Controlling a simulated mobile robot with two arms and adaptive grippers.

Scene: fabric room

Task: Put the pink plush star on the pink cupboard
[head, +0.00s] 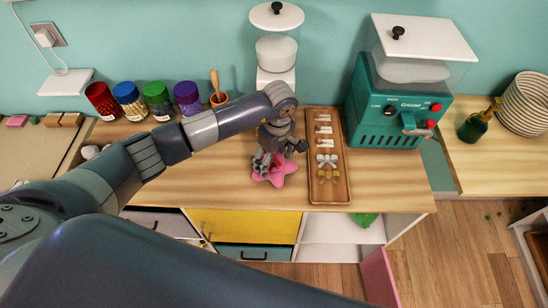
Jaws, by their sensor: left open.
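The pink plush star (285,174) lies on the wooden counter (225,188), left of the long wooden tray. My left gripper (266,163) is open and points down right over the star. Its fingers cover the star's upper left part, and I cannot tell whether they touch it. A pink panel (377,278) stands at the lower right below the counter, by an open white compartment. It looks like an open cupboard door, and its lower part is cut off by my own arm. My right gripper is not in view.
A long wooden tray (313,188) with bows and small labels lies right of the star. A teal machine (385,134) stands behind to the right. Several coloured jars (157,98) and a clay pot (219,99) line the wall. A green item (364,219) sits in the white compartment.

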